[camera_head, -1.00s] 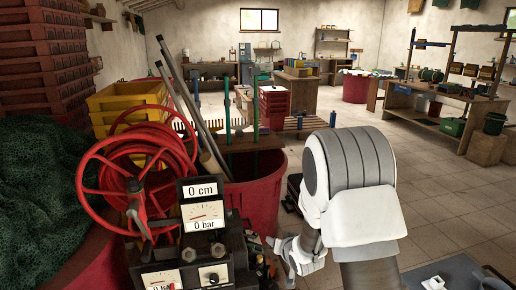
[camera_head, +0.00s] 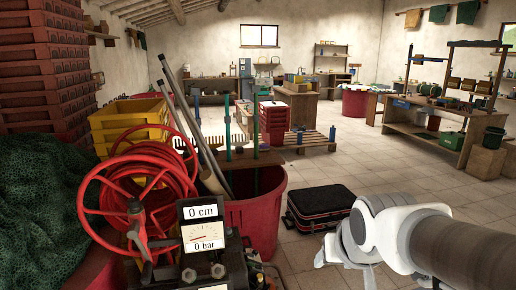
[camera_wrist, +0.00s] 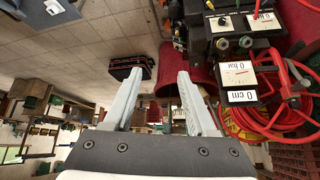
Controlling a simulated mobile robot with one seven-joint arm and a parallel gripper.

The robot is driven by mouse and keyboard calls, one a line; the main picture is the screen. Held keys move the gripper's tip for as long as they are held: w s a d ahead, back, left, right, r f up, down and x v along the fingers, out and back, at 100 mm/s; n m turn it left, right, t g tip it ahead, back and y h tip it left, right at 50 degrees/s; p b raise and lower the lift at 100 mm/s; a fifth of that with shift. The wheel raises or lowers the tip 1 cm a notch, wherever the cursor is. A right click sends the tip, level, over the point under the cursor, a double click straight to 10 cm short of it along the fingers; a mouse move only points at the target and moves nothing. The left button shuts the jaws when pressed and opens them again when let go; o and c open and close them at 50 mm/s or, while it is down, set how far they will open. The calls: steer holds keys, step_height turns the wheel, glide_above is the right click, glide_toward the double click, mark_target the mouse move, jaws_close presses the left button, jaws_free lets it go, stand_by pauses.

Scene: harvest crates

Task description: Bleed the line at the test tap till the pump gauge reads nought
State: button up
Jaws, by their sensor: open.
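The dark pump unit (camera_head: 235,265) stands at the bottom of the head view. Its dial (camera_head: 203,236) reads 0 bar, and a plate above it (camera_head: 203,211) reads 0 cm. Both show upside down in the wrist view, as dial (camera_wrist: 236,73) and plate (camera_wrist: 242,97). My gripper (camera_wrist: 160,74) is open and empty, apart from the pump. In the head view it is right of the pump.
A red hose reel (camera_head: 140,205) stands left of the pump. Behind is a red tub (camera_head: 262,215) with poles in it. A black case (camera_head: 320,208) lies on the floor beyond my gripper. Yellow crates (camera_head: 128,122) and red crate stacks (camera_head: 45,75) fill the left. Tiled floor is open at centre right.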

steer(key=s+r+g, duration=0.1)
steer(key=s+r, duration=0.1)
steer(key=s, duration=0.9)
steer(key=shift+s+n+p, duration=0.25)
steer(key=shift+n+p, duration=0.05)
steer(key=shift+n, duration=0.1)
